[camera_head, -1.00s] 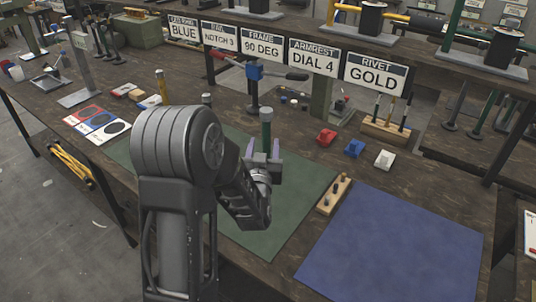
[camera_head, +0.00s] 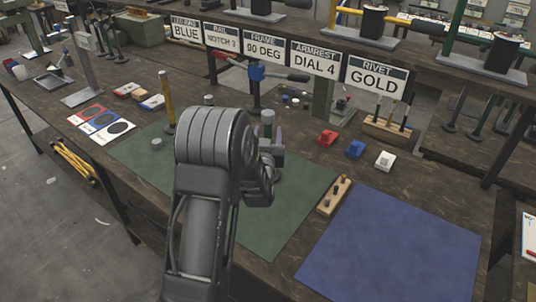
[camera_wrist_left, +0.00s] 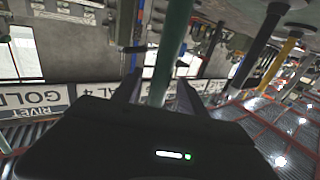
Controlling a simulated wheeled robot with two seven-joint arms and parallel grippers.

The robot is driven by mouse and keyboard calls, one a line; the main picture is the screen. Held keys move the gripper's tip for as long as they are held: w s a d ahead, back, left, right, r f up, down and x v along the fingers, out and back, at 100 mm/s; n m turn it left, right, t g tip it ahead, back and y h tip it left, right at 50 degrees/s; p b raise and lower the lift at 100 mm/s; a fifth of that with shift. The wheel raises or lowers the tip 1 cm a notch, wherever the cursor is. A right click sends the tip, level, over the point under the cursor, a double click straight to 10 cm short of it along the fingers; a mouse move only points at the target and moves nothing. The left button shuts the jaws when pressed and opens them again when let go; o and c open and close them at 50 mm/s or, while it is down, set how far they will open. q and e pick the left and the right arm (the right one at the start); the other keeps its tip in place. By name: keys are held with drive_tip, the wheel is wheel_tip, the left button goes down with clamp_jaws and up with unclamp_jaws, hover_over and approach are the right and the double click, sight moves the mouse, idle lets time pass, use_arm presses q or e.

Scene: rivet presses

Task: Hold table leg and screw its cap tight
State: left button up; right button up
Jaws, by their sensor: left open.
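A green upright table leg (camera_head: 267,131) with a grey cap (camera_head: 268,117) on top stands near the far edge of the green mat. My left gripper (camera_head: 267,143) is around this leg, below the cap, with its fingers open. In the left wrist view, which is upside down, the green leg (camera_wrist_left: 170,50) runs between the two open fingers (camera_wrist_left: 158,92). I cannot tell whether either finger touches it. A yellow leg (camera_head: 167,101) stands on the mat's left side. Another grey top (camera_head: 208,99) shows behind my arm. My right gripper is not in view.
A grey disc (camera_head: 157,143) lies on the green mat (camera_head: 290,200). A blue mat (camera_head: 395,245) lies at right, with a wooden peg block (camera_head: 335,196) beside it. Signs (camera_head: 316,60) hang along the shelf.

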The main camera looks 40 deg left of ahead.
use_arm(q)
drive_tip(key=shift+w+a, duration=0.25)
drive_tip(key=shift+w, duration=0.15)
drive_tip(key=shift+c, duration=0.4)
clamp_jaws()
idle(1.1)
